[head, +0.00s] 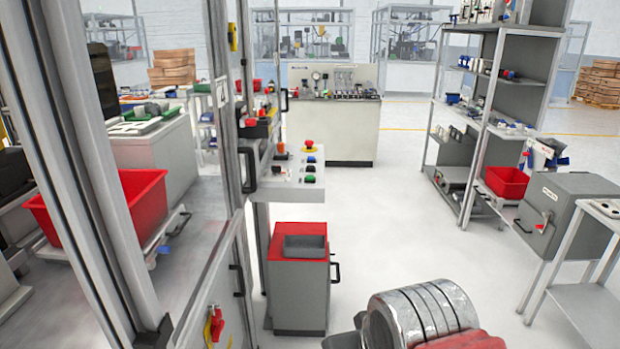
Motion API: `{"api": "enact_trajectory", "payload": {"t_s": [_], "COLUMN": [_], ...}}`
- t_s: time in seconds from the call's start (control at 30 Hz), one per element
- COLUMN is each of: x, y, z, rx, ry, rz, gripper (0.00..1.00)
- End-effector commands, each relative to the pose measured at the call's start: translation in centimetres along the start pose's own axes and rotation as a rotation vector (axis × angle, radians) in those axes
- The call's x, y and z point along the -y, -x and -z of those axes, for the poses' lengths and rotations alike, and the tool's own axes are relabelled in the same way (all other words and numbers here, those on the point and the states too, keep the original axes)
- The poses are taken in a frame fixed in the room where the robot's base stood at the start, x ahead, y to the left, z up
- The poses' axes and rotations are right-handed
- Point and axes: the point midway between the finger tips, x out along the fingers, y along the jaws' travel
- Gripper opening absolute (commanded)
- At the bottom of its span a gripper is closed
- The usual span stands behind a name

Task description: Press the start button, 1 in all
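A light grey control panel (285,181) juts out from the machine frame left of centre in the head view. A red mushroom button on a yellow ring (309,147) stands at its far end. Labels are too small to read, so I cannot tell which is the start button. My gripper's fingers do not show. A ribbed silver cylinder with a red part, possibly my arm, fills the bottom right, well apart from the panel.
A grey cabinet with a red top (297,272) stands below the panel. Metal posts and a door frame (222,130) block the left. A shelf rack (494,120) and a grey box on a stand (567,213) are on the right. The floor between (400,220) is clear.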

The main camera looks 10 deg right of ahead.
Motion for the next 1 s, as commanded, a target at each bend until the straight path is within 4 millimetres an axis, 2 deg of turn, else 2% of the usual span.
{"api": "enact_trajectory", "payload": {"t_s": [0.07, 0.6, 1.0], "x": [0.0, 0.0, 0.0], "y": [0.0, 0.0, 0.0], "z": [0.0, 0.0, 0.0], "rx": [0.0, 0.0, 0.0], "ry": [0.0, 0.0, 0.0], "rz": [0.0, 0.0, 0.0], "gripper": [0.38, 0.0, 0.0]}}
